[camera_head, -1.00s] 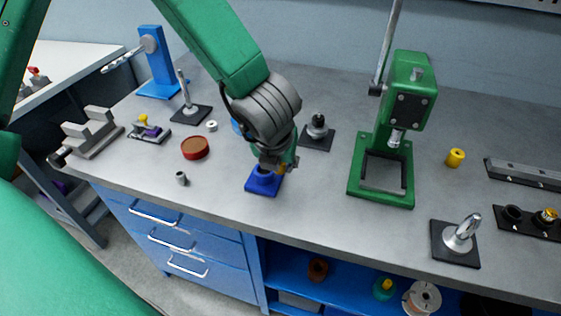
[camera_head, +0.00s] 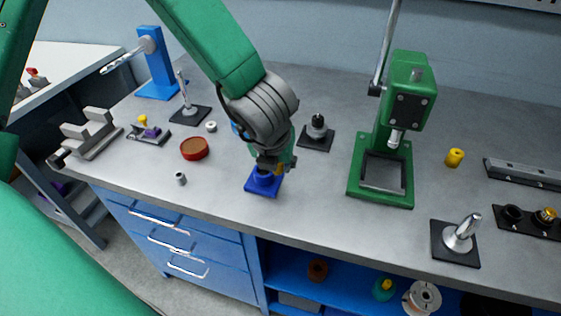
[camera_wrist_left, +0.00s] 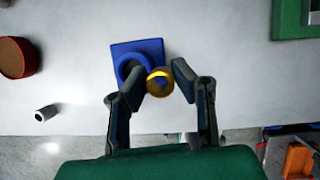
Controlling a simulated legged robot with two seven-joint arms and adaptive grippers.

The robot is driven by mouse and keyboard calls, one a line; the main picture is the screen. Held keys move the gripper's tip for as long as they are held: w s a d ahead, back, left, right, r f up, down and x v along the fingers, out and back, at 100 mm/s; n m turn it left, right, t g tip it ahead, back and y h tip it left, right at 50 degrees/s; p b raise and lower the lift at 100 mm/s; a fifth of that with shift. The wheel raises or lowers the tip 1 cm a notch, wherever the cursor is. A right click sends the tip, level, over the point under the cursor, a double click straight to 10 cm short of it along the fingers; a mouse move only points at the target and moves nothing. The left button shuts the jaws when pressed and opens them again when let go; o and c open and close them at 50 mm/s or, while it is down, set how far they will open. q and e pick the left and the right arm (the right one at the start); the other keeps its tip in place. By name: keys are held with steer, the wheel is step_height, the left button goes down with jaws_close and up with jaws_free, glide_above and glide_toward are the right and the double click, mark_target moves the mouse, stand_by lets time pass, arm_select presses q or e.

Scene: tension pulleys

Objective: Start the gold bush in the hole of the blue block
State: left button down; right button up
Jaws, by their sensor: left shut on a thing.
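The blue block (camera_head: 263,187) lies on the grey bench in the head view, a square plate with a raised round boss. In the left wrist view the blue block (camera_wrist_left: 150,49) shows its round hole, partly covered by a finger. My left gripper (camera_head: 273,167) is right over the block, pointing down. In the left wrist view my left gripper (camera_wrist_left: 160,78) is shut on the gold bush (camera_wrist_left: 160,83). The bush appears beside the hole, to its right, over the block's edge; its height above the block is unclear. My right gripper is not in view.
A red-brown round dish (camera_head: 195,148) and a small grey cylinder (camera_head: 180,178) lie left of the block. A black-based fixture (camera_head: 317,131) stands behind it, and a green press (camera_head: 400,120) to the right. The bench's front edge is close below the block.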

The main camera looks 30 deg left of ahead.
mark_target(264, 174)
arm_select(q)
steer(key=a, duration=0.3)
steer(key=shift+a+f, duration=0.15)
steer(key=shift+f, duration=0.2)
steer(key=shift+d+f+b, duration=0.15)
steer(key=shift+d+b, duration=0.15)
steer(key=shift+d, duration=0.15)
steer(key=shift+d+f, duration=0.1)
steer(key=shift+d, duration=0.65)
steer(key=shift+f+b, duration=0.15)
steer(key=shift+b, duration=0.2)
steer(key=shift+s+a+f, duration=0.1)
steer(key=shift+a, duration=0.55)
steer(key=shift+s+a+f, duration=0.1)
steer(key=shift+a, duration=0.65)
steer(key=shift+w+d+r, duration=0.15)
steer(key=shift+d+r, duration=0.05)
steer(key=shift+d, duration=0.1)
steer(key=shift+r+p, duration=0.1)
steer(key=shift+p, duration=0.2)
steer(key=shift+a, duration=1.05)
steer(key=shift+d+r, duration=0.15)
steer(key=shift+d, duration=0.5)
steer(key=shift+d+p, duration=0.1)
steer(key=shift+p, duration=0.2)
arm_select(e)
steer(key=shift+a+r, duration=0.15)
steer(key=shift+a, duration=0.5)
